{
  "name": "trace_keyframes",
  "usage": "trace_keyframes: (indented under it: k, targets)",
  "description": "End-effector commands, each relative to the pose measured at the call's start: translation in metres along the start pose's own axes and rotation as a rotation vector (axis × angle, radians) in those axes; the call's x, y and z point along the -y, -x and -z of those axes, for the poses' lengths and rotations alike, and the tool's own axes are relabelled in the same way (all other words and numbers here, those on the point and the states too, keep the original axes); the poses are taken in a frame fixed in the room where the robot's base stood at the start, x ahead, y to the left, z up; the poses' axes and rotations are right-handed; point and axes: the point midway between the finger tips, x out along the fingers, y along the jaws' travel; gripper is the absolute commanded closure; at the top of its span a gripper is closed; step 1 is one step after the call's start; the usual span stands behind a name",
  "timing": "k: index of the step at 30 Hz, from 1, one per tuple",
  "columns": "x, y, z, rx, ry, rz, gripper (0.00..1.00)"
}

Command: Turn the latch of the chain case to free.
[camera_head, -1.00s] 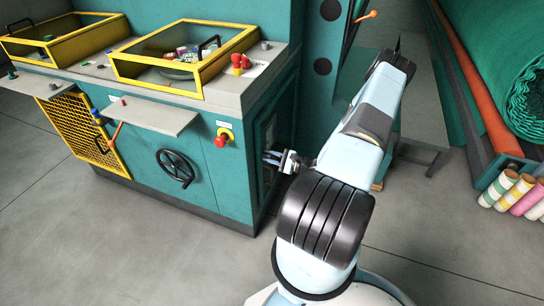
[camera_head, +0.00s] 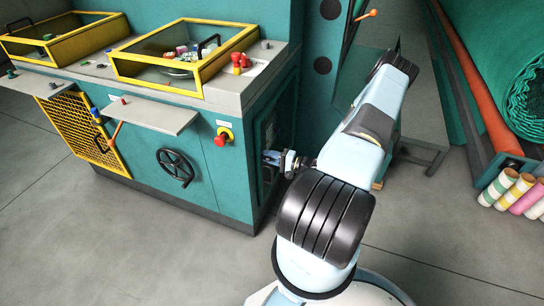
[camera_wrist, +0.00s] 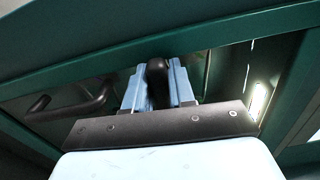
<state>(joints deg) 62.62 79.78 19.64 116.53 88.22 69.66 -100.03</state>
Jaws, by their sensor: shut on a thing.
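My gripper (camera_wrist: 157,70) has its two light blue fingers on either side of a dark upright latch handle (camera_wrist: 157,82) and is shut on it. The lower end of the handle is hidden between the fingers. In the head view my gripper (camera_head: 268,158) is at the right end face of the teal machine, against the dark recessed chain case (camera_head: 266,130). The latch is too small and covered to make out there. I cannot tell from these frames which position the latch is turned to.
A second dark bent handle (camera_wrist: 68,106) is left of my fingers in the wrist view. A green frame edge (camera_wrist: 200,42) runs across above them. Clear floor (camera_head: 225,270) lies in front of the machine.

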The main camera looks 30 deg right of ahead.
Motion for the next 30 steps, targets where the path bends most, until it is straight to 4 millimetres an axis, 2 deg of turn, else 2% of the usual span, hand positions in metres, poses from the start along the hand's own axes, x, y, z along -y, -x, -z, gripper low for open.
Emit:
trace_keyframes:
  k: [9, 22, 23, 29, 30]
  targets:
    - [-0.0029, 0.0013, 0.0007, -0.003, 0.080, -0.006, 1.00]
    - [-0.0039, 0.0014, -0.0001, -0.001, 0.087, -0.008, 1.00]
    - [-0.0040, 0.0014, -0.0002, -0.001, 0.087, -0.008, 0.75]
    - [-0.0028, 0.0008, -0.0005, 0.000, 0.087, -0.005, 0.56]
    - [-0.0026, 0.0007, -0.0005, 0.000, 0.087, -0.005, 0.55]
